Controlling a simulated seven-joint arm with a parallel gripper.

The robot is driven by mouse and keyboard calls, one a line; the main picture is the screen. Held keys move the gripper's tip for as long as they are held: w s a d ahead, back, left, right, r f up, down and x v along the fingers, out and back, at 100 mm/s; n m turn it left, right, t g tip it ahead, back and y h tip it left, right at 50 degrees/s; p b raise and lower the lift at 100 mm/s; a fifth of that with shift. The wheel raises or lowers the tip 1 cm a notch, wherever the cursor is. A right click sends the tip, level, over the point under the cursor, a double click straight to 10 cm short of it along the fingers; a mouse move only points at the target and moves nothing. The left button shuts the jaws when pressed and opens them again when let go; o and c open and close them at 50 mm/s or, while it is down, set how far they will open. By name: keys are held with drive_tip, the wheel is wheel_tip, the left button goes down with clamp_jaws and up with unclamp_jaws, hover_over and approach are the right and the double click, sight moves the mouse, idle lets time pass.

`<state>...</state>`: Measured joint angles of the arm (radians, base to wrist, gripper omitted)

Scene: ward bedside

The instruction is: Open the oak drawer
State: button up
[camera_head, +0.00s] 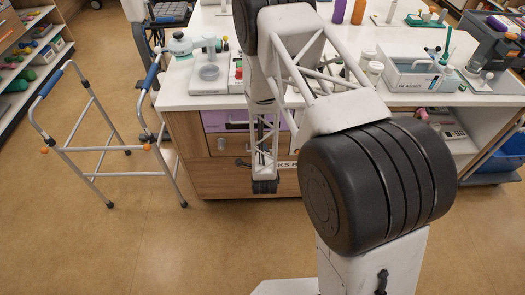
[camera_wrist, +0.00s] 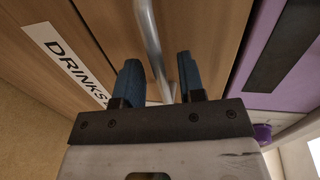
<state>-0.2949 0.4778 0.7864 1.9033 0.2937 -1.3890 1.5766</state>
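The oak drawer (camera_head: 228,146) is the wood front under the purple drawer (camera_head: 222,119) in the bedside unit; it looks shut. In the wrist view its wood front (camera_wrist: 215,30) lies between the DRINKS panel and the purple front. A silver bar handle (camera_wrist: 151,40) stands out in front of the wood. My gripper (camera_wrist: 158,80) is open, with its two blue fingers on either side of the bar and small gaps showing. In the head view my arm hides part of the drawer fronts, and the fingertips are hard to make out.
A wider wood front with a DRINKS label (camera_wrist: 68,60) lies below the oak drawer. The white worktop (camera_head: 180,100) above holds bottles and a glasses box (camera_head: 415,78). A walking frame (camera_head: 100,145) stands on the floor at left. The floor in front is clear.

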drive_tip(key=shift+w+f, duration=0.1)
drive_tip(key=shift+w, duration=0.35)
clamp_jaws()
